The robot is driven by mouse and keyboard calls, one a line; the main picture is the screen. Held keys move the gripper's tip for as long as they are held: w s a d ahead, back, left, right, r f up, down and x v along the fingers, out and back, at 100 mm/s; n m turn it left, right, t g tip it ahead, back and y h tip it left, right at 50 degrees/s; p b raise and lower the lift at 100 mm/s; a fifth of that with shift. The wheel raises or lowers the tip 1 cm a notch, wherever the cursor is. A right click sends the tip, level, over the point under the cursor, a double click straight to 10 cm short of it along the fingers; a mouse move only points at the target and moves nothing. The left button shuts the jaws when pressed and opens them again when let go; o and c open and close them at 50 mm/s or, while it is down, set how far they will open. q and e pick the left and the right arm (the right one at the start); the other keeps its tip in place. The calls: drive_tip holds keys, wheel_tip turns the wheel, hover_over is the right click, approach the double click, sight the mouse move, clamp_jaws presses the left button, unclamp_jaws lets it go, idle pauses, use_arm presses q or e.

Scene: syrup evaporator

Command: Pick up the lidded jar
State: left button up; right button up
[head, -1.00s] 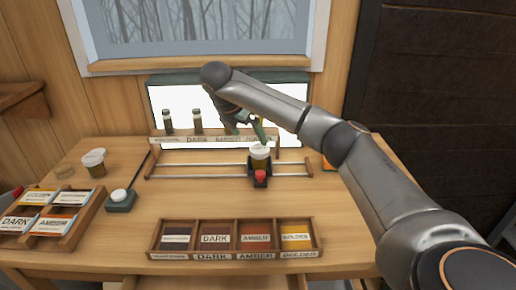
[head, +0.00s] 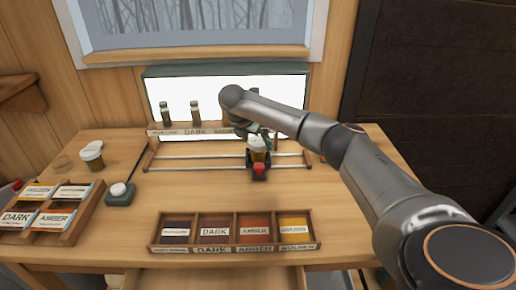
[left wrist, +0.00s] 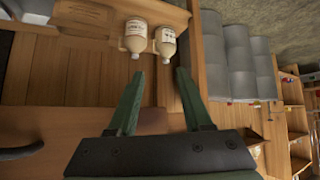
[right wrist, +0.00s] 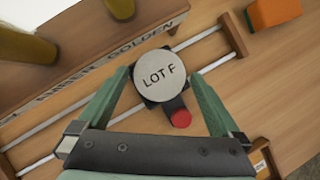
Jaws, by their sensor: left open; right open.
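The lidded jar (head: 258,154), amber with a pale lid, stands upright on a small dark carriage on the rails. In the right wrist view its round lid (right wrist: 159,76) reads "LOT F". My right gripper (right wrist: 160,82) is open, with one finger on each side of the lid in that view; I cannot tell whether they touch it. In the head view the right gripper partly covers the jar's top. My left gripper (left wrist: 160,76) is open and empty, away from the jar, and is not seen in the head view.
A labelled rack (head: 181,132) with sample bottles stands behind the rails, close to the right gripper. A red knob (right wrist: 181,119) sits in front of the jar. A sorting tray (head: 234,249) lies nearer. Another pale-lidded cup (head: 92,155) stands at left.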

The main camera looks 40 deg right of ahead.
drive_tip(key=shift+x, duration=1.15)
drive_tip(key=c, duration=1.5)
drive_tip(key=shift+r, duration=0.1)
